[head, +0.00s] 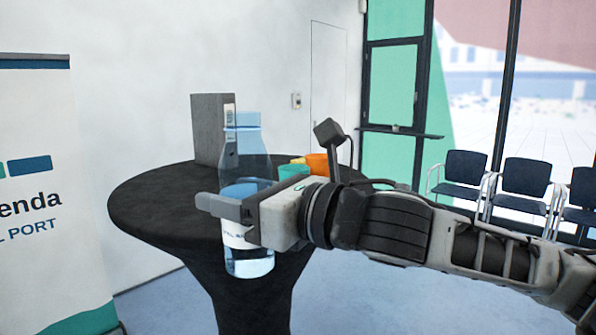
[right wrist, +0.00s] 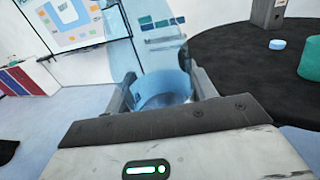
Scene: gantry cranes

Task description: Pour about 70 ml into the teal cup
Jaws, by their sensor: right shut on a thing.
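A clear bluish bottle (head: 248,262) with a pale label stands upright in my right gripper (head: 230,207), held in front of the round table. The fingers are shut around its middle, hiding part of the label. Water seems to reach about finger height. The bottle also shows between the fingers in the right wrist view (right wrist: 162,90). The teal cup (head: 293,171) stands on the table behind and right of the bottle, partly hidden by my gripper and arm. It also shows at the right edge of the right wrist view (right wrist: 310,62). My left gripper is not in view.
The round table (head: 150,205) has a black cover. A grey box-like block (head: 207,128) stands at its back, and an orange object (head: 317,163) is beside the cup. A small blue disc (right wrist: 277,44) lies on the table. A banner (head: 50,250) stands left; chairs (head: 463,175) stand right.

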